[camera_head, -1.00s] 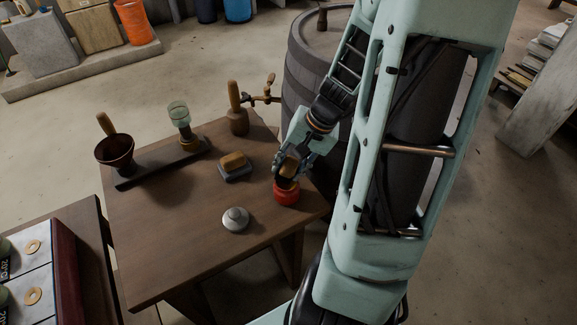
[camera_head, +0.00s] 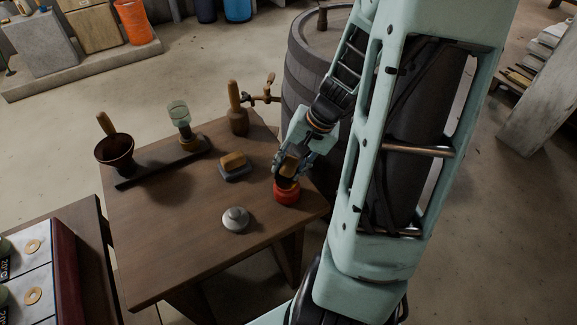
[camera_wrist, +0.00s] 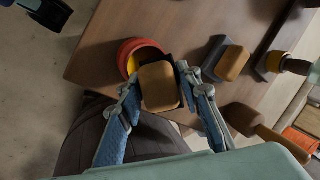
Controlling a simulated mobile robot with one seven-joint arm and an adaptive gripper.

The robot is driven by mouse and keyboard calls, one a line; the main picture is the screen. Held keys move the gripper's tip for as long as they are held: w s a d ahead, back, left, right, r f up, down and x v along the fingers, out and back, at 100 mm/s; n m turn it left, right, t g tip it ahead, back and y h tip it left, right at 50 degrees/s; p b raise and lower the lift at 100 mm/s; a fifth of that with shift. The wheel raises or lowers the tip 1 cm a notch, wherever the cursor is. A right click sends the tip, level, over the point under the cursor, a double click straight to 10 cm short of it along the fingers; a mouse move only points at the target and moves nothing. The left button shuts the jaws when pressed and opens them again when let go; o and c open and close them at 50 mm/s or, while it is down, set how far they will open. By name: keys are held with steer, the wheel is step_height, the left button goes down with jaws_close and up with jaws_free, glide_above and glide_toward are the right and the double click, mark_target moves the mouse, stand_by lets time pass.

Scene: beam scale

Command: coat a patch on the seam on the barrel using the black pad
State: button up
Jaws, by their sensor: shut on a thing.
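My gripper (camera_head: 291,164) is shut on the tan wooden back of the black pad (camera_wrist: 160,88), which shows between my fingers in the wrist view. The pad's dark underside shows only as a thin edge there. The held pad is at the red pot (camera_head: 286,195), which has yellow inside its rim in the wrist view (camera_wrist: 127,56). I cannot tell whether the pad touches the pot's contents. The dark barrel (camera_head: 309,72) stands behind the table, partly hidden by my arm. I cannot make out which seam is meant.
On the table (camera_head: 170,235) are a second wood-backed block with a grey base (camera_head: 236,172), a grey domed weight (camera_head: 235,219), a wooden mallet (camera_head: 237,119), a dark cup (camera_head: 115,155) and a glass-topped piece (camera_head: 179,115). A brass tap (camera_head: 268,92) projects beside the barrel. The table's front is clear.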

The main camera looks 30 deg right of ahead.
mark_target(288, 160)
steer(key=shift+r+p, duration=2.25)
steer(key=shift+r, duration=1.05)
